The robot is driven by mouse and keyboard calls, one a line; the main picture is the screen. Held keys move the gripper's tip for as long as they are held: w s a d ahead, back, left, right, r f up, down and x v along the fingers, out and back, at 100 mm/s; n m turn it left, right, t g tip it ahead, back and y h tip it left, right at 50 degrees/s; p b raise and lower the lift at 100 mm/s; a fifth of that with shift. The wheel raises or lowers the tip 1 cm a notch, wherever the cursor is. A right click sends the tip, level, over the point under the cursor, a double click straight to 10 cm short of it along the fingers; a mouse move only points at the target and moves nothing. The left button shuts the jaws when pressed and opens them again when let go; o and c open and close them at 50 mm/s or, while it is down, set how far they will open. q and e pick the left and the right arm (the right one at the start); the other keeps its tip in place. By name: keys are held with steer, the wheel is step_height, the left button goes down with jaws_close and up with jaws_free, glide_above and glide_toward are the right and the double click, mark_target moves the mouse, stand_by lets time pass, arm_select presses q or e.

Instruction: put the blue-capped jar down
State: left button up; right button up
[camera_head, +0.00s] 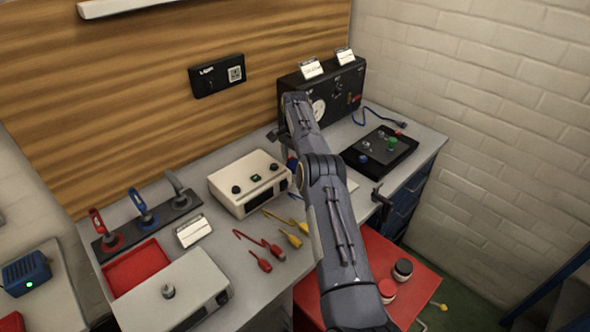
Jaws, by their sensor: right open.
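A small blue patch (292,163) shows beside my right forearm, at the right end of the cream box. It may be the cap of the blue-capped jar; my arm hides most of it and I cannot tell what it stands on. My right arm reaches up from the bottom over the bench. My right gripper (281,133) is at its far end near the black instrument, small and mostly hidden; it is open. No jar can be seen between its fingers. My left gripper is not in view.
The cream box (250,183), black instrument (336,92) and black button panel (379,149) stand on the grey bench (232,235). Red and yellow leads (262,250) lie in front. A red-capped jar (387,290) and a dark-capped jar (403,269) stand on a red surface (425,281).

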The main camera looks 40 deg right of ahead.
steer(key=shift+r+p, duration=0.45)
steer(key=shift+r, duration=1.1)
steer(key=s+a+r+n+t, duration=0.1)
steer(key=s+a+r+n, duration=0.1)
steer(key=r, duration=0.4)
steer(key=s+a+r+n+t, duration=0.1)
steer(key=a+r, duration=0.1)
steer(key=r, duration=0.4)
steer(key=s+a+r+n+t+y, duration=0.15)
steer(key=s+a+r+n, duration=0.25)
steer(key=s+a+r, duration=0.5)
steer(key=s+a+n+t+y, duration=0.1)
steer(key=s+a+n, duration=0.3)
steer(key=s+a, duration=0.7)
steer(key=s+a+f+n, duration=0.2)
steer(key=s+a+f, duration=0.1)
steer(key=s, duration=0.4)
steer(key=s+a+f+n+t+y, duration=0.1)
steer(key=s+a+f, duration=0.3)
steer(key=s, duration=0.4)
steer(key=shift+s+a+f+n, duration=0.25)
steer(key=shift+f+n, duration=0.25)
steer(key=shift+n, duration=0.2)
steer(key=shift+f, duration=0.1)
